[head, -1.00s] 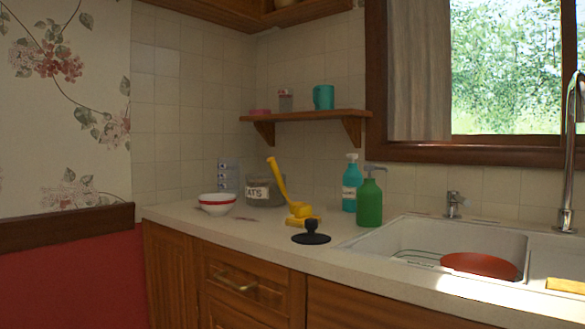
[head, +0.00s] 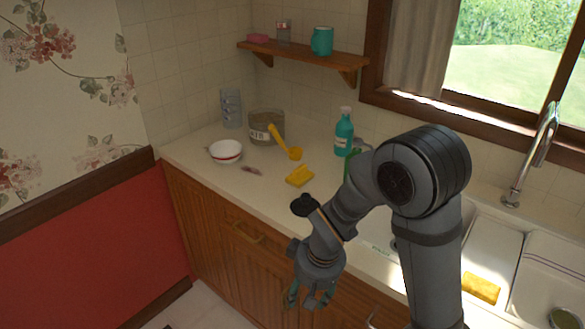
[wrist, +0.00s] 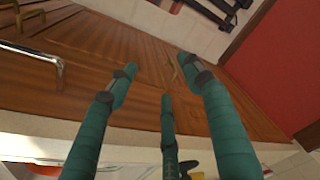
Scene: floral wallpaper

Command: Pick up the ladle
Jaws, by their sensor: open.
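The yellow ladle (head: 278,137) is on the counter in the head view. Its handle leans up against the brown jar, and its bowl rests on the counter to the lower right. My gripper (head: 308,296) hangs in front of the cabinet doors, below the counter edge, well apart from the ladle. In the wrist view my gripper's teal fingers (wrist: 160,90) are spread apart with nothing between them. The ladle cannot be made out in the wrist view.
A brown jar (head: 262,119), a white bowl with a red band (head: 225,153), a yellow sponge (head: 300,176), a black round object (head: 303,204) and a teal bottle (head: 344,134) stand around the ladle. A shelf (head: 300,58) is above. The sink (head: 487,243) is right.

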